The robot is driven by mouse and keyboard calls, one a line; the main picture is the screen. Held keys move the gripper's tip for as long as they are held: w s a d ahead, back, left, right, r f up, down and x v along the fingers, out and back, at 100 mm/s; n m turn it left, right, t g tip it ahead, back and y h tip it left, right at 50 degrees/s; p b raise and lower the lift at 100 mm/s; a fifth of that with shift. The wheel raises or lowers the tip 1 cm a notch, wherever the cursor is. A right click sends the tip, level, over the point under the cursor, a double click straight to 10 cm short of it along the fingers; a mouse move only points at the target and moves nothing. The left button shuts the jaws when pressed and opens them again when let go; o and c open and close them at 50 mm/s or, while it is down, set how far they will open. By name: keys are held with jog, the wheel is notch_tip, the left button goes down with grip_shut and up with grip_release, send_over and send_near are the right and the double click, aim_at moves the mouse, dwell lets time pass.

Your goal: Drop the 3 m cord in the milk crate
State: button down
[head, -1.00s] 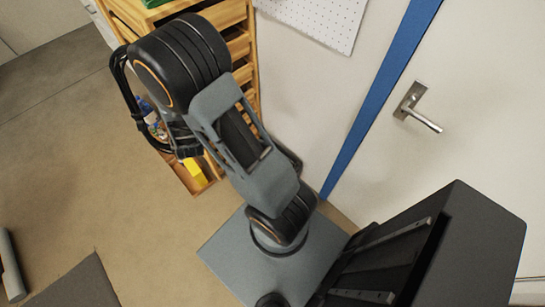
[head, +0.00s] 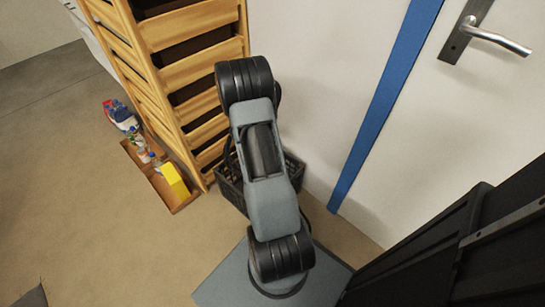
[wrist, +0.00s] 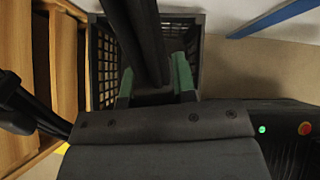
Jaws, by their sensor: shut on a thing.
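The black milk crate (head: 230,186) stands on the floor beside the wooden drawer unit, partly hidden behind my arm. In the wrist view the crate (wrist: 104,68) lies straight below my gripper (wrist: 154,84), its lattice walls on both sides of the fingers. My gripper's green-padded fingers are shut on a thick black strand, which I take to be the 3 m cord (wrist: 137,38). More black strands show at the left edge of the wrist view. My arm hides the gripper and the held cord in the head view.
The wooden drawer unit (head: 190,75) stands left of the crate. A wooden tray (head: 158,180) with bottles and a yellow item lies on the floor. A white wall and a door with a blue frame (head: 385,105) are to the right. Open floor lies at left.

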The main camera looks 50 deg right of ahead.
notch_tip(320, 180, down, 37)
jog(key=s+d+m+b, duration=0.1)
jog(key=b, duration=1.2)
jog(key=shift+s+d+g+y+b, duration=0.2)
jog(key=shift+d+g+y+b, duration=0.1)
jog(key=shift+d+b, duration=0.1)
dwell(0.9)
dwell(0.5)
jog(key=c, duration=0.8)
grip_release()
jog(key=shift+a, duration=0.1)
jog(key=shift+c, duration=0.2)
